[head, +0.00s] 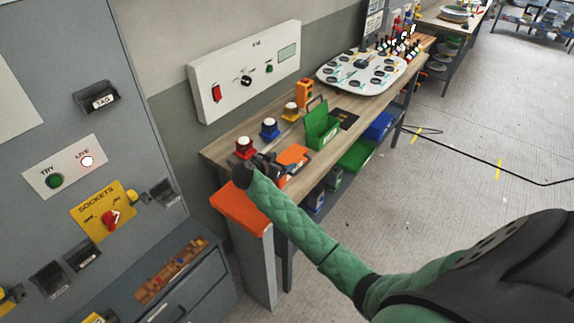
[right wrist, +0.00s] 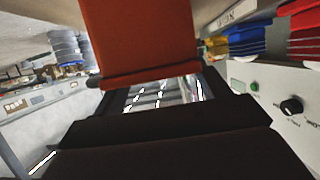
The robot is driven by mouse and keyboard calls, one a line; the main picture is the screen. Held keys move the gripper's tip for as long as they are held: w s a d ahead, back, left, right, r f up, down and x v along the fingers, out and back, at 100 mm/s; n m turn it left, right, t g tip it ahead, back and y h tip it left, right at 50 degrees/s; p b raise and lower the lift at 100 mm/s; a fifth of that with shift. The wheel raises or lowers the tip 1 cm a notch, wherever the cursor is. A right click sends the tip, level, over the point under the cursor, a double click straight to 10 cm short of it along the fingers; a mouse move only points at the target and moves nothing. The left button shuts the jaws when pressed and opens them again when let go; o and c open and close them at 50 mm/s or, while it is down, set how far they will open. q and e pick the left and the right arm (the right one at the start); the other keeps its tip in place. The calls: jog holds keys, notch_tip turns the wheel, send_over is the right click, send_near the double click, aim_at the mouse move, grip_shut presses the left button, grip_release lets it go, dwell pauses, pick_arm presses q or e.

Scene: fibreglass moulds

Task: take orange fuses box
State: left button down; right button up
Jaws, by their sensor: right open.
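An orange box (head: 293,155), likely the orange fuses box, lies on the near end of the wooden bench, partly hidden by my right gripper. My right gripper (head: 268,166) is at the bench's near end, just left of this box. It is open. In the right wrist view an orange-red surface (right wrist: 135,40) fills the top middle, close in front of the dark gripper; I cannot tell if they touch. My left gripper is not in view.
An open green box (head: 320,128) stands behind the orange one on the bench (head: 345,105). Red, blue (head: 269,128) and yellow stands line the wall side under a white panel (head: 245,75). An orange-topped post (head: 240,207) stands at the near end. Floor to the right is mostly clear.

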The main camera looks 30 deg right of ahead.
jog(key=shift+p+x, duration=0.45)
jog(key=shift+x, duration=0.9)
jog(key=c, duration=1.3)
jog(key=shift+r, duration=0.1)
